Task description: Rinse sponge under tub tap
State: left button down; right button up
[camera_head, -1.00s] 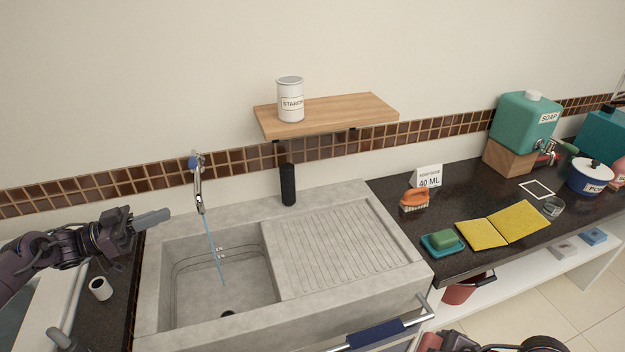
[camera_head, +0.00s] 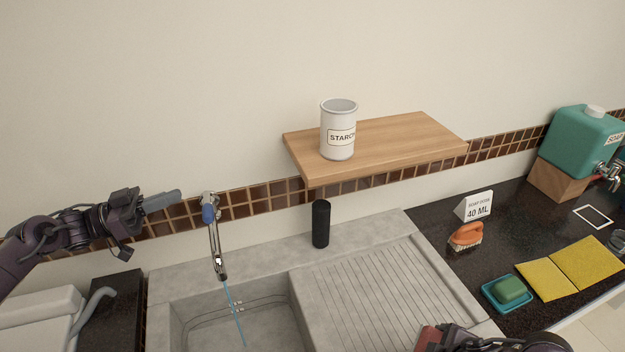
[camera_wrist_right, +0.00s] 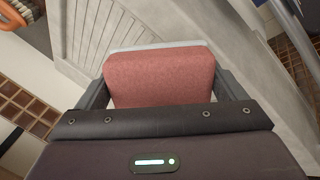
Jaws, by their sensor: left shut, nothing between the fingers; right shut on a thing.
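The tap (camera_head: 214,238) is on the wall above the grey stone tub (camera_head: 160,300), and a thin blue stream of water (camera_head: 235,315) runs from it into the basin. My right gripper (camera_wrist_right: 160,85) is shut on the sponge (camera_wrist_right: 160,78), a reddish-pink block with a pale layer along its far edge. The sponge also shows at the bottom of the head view (camera_head: 428,338), over the ribbed drainboard, apart from the water. My left gripper (camera_head: 162,201) is shut and empty, left of the tap in the head view.
A black cylinder (camera_head: 321,224) stands on the tub's back ledge, below a wooden shelf (camera_head: 410,140) with a STARCH tin (camera_head: 338,130). On the dark counter are an orange brush (camera_head: 466,236), a dose sign (camera_head: 476,206), a green block (camera_head: 509,290) in a teal dish and yellow cloths (camera_head: 565,272).

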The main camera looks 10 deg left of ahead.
aim_at(208, 206)
pick_arm(q)
jog(key=b+x, duration=0.1)
jog(key=x, duration=0.5)
jog(key=shift+f+b, duration=0.1)
jog(key=shift+b, duration=0.3)
pick_arm(e)
notch_tip(208, 206, down, 2)
jog(key=shift+f, duration=0.25)
jog(key=shift+w+f+b, duration=0.15)
jog(key=shift+f+b, duration=0.95)
jog(key=shift+b, duration=0.05)
pick_arm(q)
jog(key=f, duration=0.1)
jog(key=s+f, duration=0.1)
jog(key=f, duration=0.1)
jog(key=shift+a+f, duration=0.25)
jog(key=shift+f, duration=0.1)
jog(key=shift+w, duration=0.1)
jog(key=shift+f, duration=0.1)
